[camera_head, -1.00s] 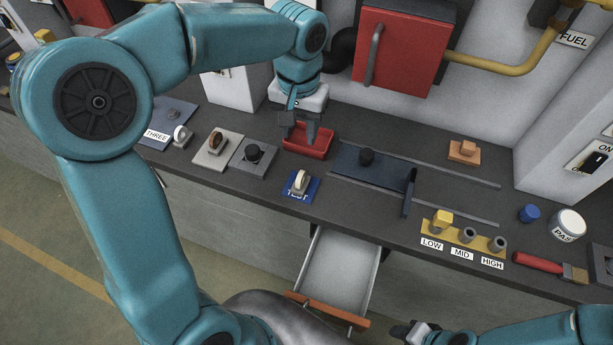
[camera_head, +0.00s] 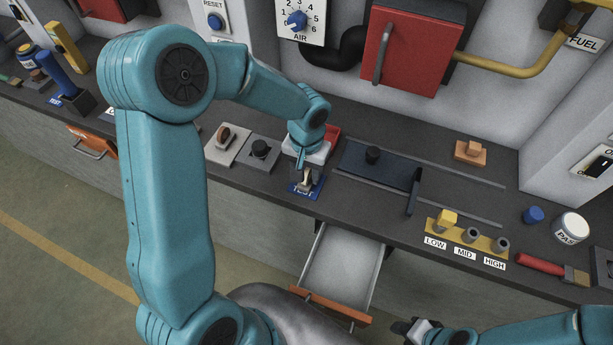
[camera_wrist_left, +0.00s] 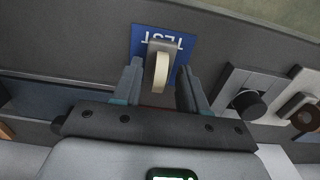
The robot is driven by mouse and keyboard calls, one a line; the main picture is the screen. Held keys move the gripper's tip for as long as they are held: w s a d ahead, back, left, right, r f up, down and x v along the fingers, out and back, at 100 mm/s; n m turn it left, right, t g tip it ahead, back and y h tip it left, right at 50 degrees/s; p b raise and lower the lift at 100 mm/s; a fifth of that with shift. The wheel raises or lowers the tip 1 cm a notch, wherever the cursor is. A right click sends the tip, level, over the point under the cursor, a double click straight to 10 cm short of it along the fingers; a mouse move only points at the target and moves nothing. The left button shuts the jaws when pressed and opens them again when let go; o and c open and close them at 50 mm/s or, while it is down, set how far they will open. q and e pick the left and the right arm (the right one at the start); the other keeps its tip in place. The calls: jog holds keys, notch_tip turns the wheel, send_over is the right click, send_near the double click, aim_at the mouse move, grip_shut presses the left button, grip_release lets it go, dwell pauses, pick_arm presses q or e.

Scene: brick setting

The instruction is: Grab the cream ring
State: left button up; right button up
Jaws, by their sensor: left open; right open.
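My right gripper (camera_head: 410,328) is at the bottom of the head view, away from the ring.
A red tray (camera_head: 332,132) is mostly hidden behind my left wrist. A black knob (camera_head: 260,148) on a grey plate is to the left. A sliding dark panel (camera_head: 375,172) is to the right. An open drawer (camera_head: 335,270) juts out below the bench edge.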

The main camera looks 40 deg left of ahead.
pick_arm(q)
grip_shut()
jog(key=shift+w, duration=0.1)
